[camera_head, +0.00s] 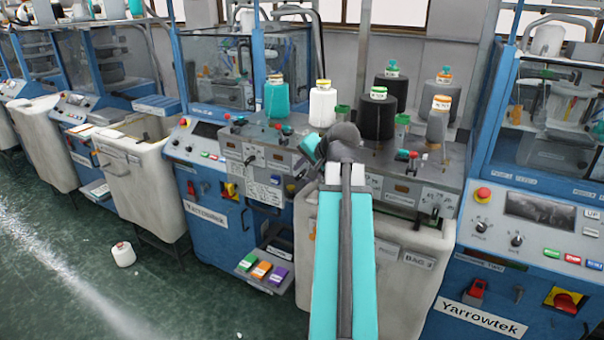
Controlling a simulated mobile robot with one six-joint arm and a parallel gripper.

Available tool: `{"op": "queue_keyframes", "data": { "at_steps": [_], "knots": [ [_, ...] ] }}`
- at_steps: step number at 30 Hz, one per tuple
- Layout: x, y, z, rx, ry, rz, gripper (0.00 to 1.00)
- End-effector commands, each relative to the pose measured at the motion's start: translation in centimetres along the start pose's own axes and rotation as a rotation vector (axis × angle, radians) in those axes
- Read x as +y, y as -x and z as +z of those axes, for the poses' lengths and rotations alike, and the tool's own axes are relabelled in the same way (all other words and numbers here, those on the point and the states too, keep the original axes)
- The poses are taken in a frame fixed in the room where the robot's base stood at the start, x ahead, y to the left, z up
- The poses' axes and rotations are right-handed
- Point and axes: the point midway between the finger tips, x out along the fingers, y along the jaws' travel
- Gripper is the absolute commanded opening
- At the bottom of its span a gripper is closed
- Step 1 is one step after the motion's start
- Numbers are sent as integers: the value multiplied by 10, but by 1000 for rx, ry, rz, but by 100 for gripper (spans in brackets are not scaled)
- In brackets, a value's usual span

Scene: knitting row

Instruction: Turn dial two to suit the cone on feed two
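Several yarn cones stand on the grey bench of the middle machine: a turquoise cone (276,100), a white cone (322,107), a large black cone (375,118), another black one (392,85) behind it, and grey cones (437,125) at the right. I cannot read which feed is number two. Small dark dials and levers sit along the bench's front, including one near the left (250,160) and a red-topped one (413,156); their numbers are too small to read. My turquoise arm reaches up to the bench front; its dark wrist hides my gripper's fingers and part of the panel.
A pale bin (375,310) stands below the bench, partly behind my arm. Blue Yarrowtek cabinets (205,180) flank it. A printed card (262,190) hangs on the bench front. A small white cone (123,254) lies on the green floor, which is mostly clear at left.

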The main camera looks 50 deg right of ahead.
Motion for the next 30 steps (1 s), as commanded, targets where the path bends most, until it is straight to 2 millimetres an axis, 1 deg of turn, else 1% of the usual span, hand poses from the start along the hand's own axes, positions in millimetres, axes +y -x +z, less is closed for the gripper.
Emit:
{"op": "queue_keyframes", "data": {
  "at_steps": [3,7,18,24,26,27,30],
  "knots": [
    [-1,-8,0,0,0,0,32],
    [0,-14,0,0,0,1,32],
    [0,-16,0,1,1,0,32],
    [0,-16,0,0,1,1,0],
    [0,-16,0,0,1,1,0],
    [0,-14,9,0,3,1,0],
    [0,-15,3,-2,0,4,0]
  ]
}}
